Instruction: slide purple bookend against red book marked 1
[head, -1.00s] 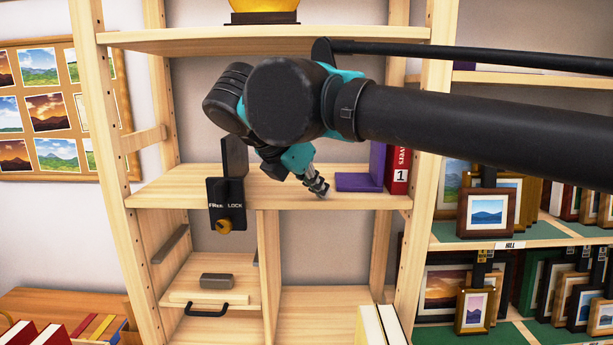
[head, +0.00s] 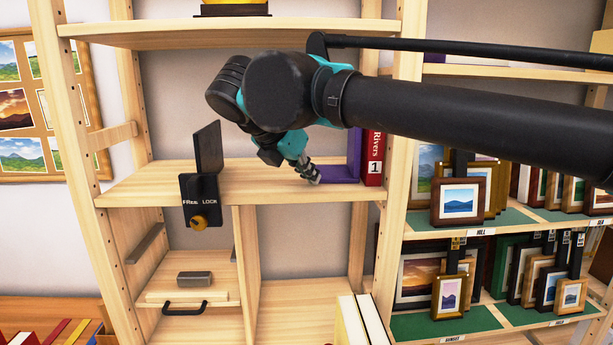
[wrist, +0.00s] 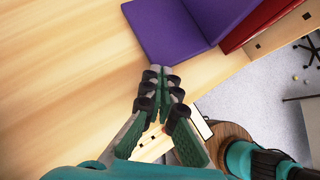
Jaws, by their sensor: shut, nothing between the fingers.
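The purple bookend (head: 338,173) stands on the middle shelf, its flat base reaching left from an upright plate. The red book marked 1 (head: 373,158) stands upright just right of that plate. They look side by side, with no clear gap visible. My gripper (head: 316,180) is shut and empty, low over the shelf at the left end of the base. In the wrist view, my fingertips (wrist: 158,72) are at the edge of the purple base (wrist: 165,32); whether they touch it is unclear. The red book (wrist: 262,22) shows beyond the plate.
A black FREE/LOCK fixture (head: 200,200) with a yellow knob and upright plate is at the shelf's left front. The shelf (head: 250,187) between it and my gripper is bare. A wooden post (head: 398,220) stands right of the book. Framed prints (head: 460,203) fill the right-hand shelves.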

